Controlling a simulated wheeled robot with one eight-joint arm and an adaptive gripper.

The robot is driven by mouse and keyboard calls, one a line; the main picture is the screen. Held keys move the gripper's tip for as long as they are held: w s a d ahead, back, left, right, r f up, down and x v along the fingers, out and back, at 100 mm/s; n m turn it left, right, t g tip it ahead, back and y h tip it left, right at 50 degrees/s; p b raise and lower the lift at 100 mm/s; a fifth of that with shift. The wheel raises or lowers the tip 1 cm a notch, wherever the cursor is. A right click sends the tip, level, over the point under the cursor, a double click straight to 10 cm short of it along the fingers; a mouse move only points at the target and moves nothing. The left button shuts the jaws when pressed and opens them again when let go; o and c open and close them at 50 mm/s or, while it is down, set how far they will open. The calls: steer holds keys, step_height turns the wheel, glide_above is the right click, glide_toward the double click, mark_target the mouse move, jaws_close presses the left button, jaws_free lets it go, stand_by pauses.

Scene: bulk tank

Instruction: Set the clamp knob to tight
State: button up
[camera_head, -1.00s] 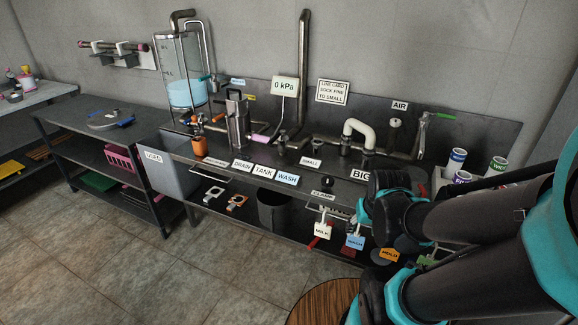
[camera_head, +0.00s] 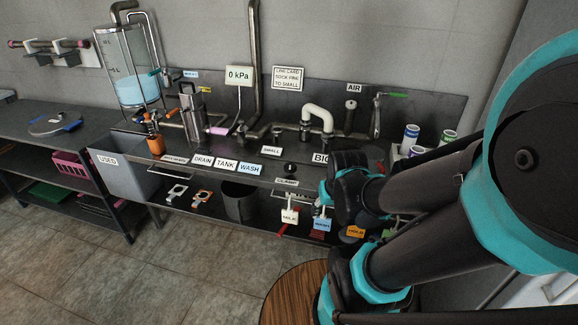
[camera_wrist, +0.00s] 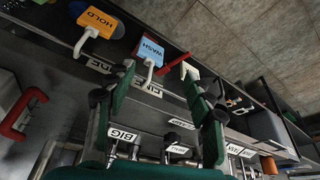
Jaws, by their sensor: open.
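The clamp knob (camera_head: 290,168) is a small black knob on the front part of the dark bench, just above the CLAMP label (camera_head: 287,182) in the head view. Its setting is too small to read. My gripper (camera_wrist: 160,75) shows in the wrist view with its two green fingers spread apart and nothing between them. In the head view my arm reaches in from the right and ends a little right of the knob; the fingers cannot be made out there. I cannot pick out the knob surely in the wrist view.
MILK (camera_head: 289,217), WASH (camera_head: 322,224) and HOLD (camera_head: 355,232) tags hang below the bench front. A white bent pipe (camera_head: 318,113) stands behind the BIG label. A grey USED bin (camera_head: 125,168) is at the left. A round wooden top (camera_head: 290,292) is in front.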

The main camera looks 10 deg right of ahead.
steer(key=shift+o, duration=0.3)
steer(key=shift+o, duration=0.6)
steer(key=shift+w, duration=0.1)
step_height(320, 180, up, 17)
steer(key=m+g, duration=0.4)
steer(key=m, duration=1.4)
glide_above(290, 166)
step_height(290, 166, down, 17)
steer(key=shift+w+d+f, duration=0.1)
steer(key=shift+c, duration=0.5)
steer(key=c, duration=1.1)
steer(key=shift+o, duration=0.2)
